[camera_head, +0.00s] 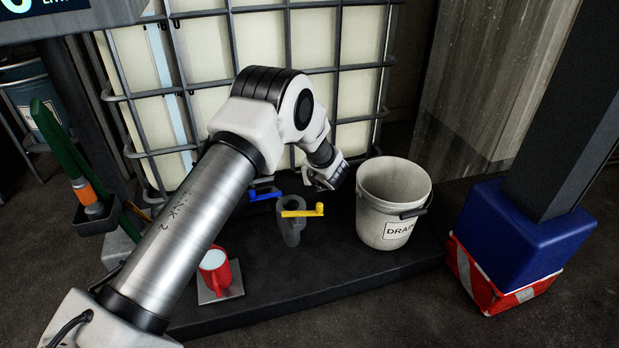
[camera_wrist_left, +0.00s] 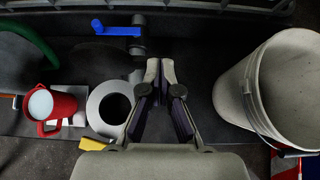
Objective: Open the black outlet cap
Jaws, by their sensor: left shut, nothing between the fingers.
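The blue lever (camera_head: 265,193) sits low in front of the white caged tank. In the left wrist view the blue lever (camera_wrist_left: 118,30) points left from a dark outlet fitting (camera_wrist_left: 138,47). I cannot clearly tell the black cap apart from this dark fitting. My left gripper (camera_wrist_left: 159,68) is shut and empty, its fingertips pointing toward the tank, just right of and nearer than the fitting. In the head view my wrist largely hides the fingers. My right gripper is not in view.
A grey funnel (camera_head: 291,228) with a yellow handle (camera_head: 303,212) stands below the blue lever. A red mug (camera_head: 215,268) stands on a small plate at left. A white DRAIN bucket (camera_head: 388,232) stands close at right. A dark post with a blue base (camera_head: 520,235) is farther right.

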